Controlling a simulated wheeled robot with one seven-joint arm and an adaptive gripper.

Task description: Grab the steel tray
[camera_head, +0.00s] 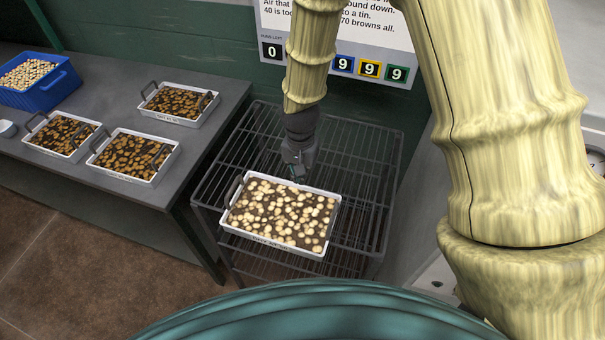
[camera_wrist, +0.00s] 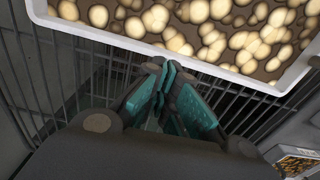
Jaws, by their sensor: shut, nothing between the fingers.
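A white-rimmed steel tray (camera_head: 281,213) of pale round pieces on a dark bed rests on the wire rack. A dark handle stands at its left end. My gripper (camera_head: 297,168) is over the rack, just behind the tray's far edge. In the wrist view my gripper (camera_wrist: 168,88) has its teal fingertips together and empty, close to the tray wall. I cannot tell whether they touch it. The tray's right handle is not clearly visible.
The wire rack (camera_head: 375,165) has bare bars behind and right of the tray. A grey table (camera_head: 100,72) at left holds several trays of browner pieces (camera_head: 135,155) and a blue crate (camera_head: 40,85). A sign (camera_head: 375,35) hangs on the green wall behind.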

